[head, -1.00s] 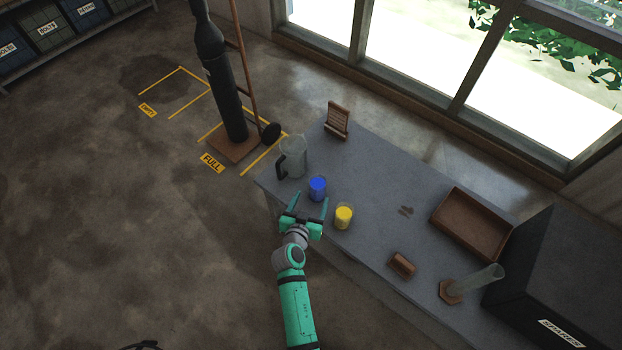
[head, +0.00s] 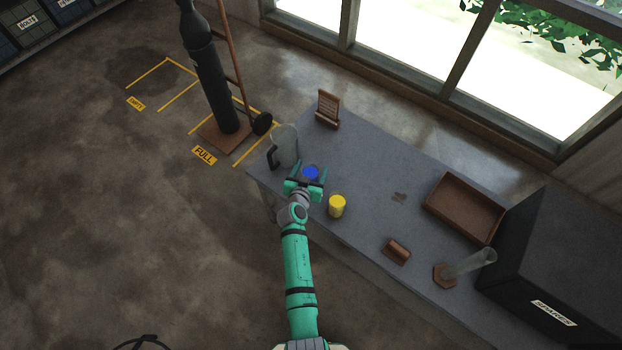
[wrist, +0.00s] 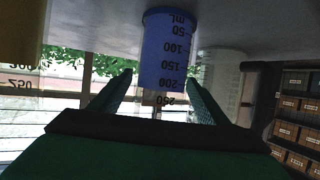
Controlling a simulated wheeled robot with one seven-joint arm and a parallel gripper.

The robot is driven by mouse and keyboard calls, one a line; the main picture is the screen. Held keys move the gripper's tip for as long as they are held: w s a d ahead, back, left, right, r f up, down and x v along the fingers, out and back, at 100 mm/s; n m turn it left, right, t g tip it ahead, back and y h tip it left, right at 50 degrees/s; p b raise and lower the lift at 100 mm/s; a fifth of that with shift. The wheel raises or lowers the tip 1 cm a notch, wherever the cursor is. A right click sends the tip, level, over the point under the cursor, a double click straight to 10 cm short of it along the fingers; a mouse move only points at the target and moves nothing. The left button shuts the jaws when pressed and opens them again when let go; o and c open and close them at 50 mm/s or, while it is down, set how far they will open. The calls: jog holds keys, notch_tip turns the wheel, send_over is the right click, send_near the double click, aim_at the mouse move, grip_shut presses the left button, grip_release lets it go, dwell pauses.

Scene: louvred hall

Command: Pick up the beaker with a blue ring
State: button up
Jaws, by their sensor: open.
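A small clear beaker with blue in it (head: 311,172) stands upright on the grey table near its front left edge.
A clear jug with a dark handle (head: 286,145) stands close behind, left of the blue beaker. A wooden stand (head: 328,108), brown tray (head: 464,209), small wooden block (head: 396,251), glass cylinder (head: 472,264) and black case (head: 560,265) are also on the table (head: 370,165).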

jog(key=shift+x, duration=0.85)
jog(key=shift+r, duration=0.1)
jog(key=c, duration=1.4)
jog(key=shift+o, duration=0.2)
